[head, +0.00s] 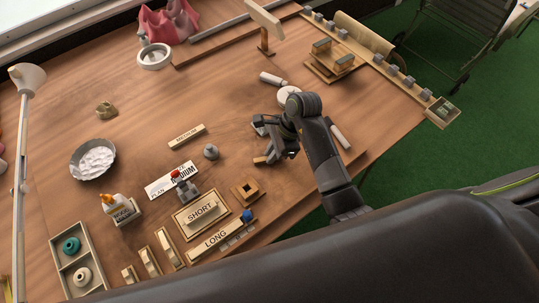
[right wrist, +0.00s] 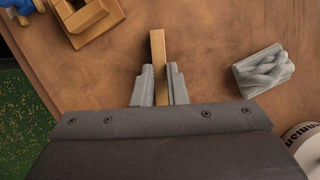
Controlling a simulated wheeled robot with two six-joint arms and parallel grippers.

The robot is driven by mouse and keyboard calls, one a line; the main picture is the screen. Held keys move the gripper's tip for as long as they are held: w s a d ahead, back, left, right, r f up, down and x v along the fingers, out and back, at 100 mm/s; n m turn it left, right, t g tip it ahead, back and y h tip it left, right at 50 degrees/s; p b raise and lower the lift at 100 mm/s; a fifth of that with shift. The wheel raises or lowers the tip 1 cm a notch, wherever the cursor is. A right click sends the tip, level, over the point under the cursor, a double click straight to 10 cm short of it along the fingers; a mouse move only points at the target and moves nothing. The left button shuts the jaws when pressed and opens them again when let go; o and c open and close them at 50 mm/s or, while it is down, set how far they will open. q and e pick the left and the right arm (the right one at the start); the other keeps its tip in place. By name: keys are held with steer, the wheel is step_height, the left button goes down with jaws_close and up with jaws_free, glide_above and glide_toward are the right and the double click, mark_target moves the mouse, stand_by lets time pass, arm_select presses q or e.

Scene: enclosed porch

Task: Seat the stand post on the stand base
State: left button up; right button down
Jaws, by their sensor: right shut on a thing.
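In the right wrist view a wooden block that looks like the base (right wrist: 98,17) is at the top left. My right gripper (head: 270,153) is shut on the stand post (head: 260,161), a slim light-wood bar. In the right wrist view the post (right wrist: 158,52) sticks out between the gripper's fingertips (right wrist: 159,85). The post is apart from the base, to its upper right in the head view. My left gripper is not in view.
Plates reading SHORT (head: 201,212) and LONG (head: 215,240) lie near the base, with a blue knob (head: 247,215) close by. A grey twisted piece (right wrist: 263,70) lies right of the gripper in the wrist view. Bare table lies between post and base.

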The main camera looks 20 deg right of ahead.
step_height(320, 180, up, 5)
steer(key=shift+w+r+b, duration=0.1)
steer(key=shift+b, duration=0.35)
arm_select(q)
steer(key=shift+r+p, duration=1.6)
steer(key=shift+p, duration=0.45)
arm_select(e)
steer(key=shift+r, duration=2.4)
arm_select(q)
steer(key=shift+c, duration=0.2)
